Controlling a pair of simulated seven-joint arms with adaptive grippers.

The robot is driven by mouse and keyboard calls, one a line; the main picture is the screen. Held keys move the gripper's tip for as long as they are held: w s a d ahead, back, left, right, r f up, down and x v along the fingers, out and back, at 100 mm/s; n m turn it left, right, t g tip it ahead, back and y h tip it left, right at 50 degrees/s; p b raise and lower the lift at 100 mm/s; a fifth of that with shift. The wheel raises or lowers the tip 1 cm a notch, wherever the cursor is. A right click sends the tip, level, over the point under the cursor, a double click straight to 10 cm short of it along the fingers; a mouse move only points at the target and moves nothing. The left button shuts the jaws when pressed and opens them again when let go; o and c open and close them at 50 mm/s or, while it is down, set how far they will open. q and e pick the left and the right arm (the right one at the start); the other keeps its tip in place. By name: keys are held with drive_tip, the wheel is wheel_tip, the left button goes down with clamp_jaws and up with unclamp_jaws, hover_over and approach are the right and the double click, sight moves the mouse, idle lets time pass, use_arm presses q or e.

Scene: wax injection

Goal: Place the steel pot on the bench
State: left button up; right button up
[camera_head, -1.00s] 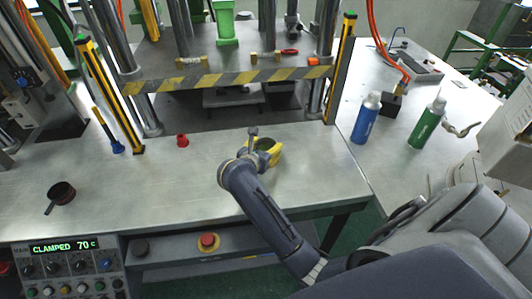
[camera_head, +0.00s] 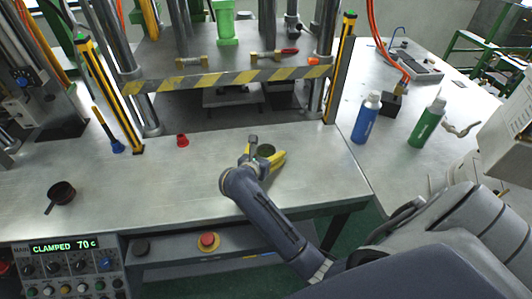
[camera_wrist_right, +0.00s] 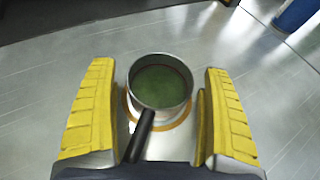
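The steel pot (camera_wrist_right: 160,82) shows in the right wrist view, round with a metal rim, green inside and a dark handle pointing toward my gripper. In the head view the pot (camera_head: 265,150) is partly hidden by my right gripper and appears to stand upright on the steel bench (camera_head: 205,185). My right gripper (camera_head: 265,160) is open, its yellow fingers on both sides of the pot. In the wrist view visible gaps separate the fingers (camera_wrist_right: 158,105) from the pot's sides. My left gripper is out of view.
A dark handled pan (camera_head: 63,191) sits at the bench's left. Blue (camera_head: 366,118) and green (camera_head: 427,122) bottles stand right. The bench's front middle is clear.

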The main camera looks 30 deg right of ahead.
drive_tip(key=shift+r, duration=0.2)
drive_tip(key=shift+v, duration=3.75)
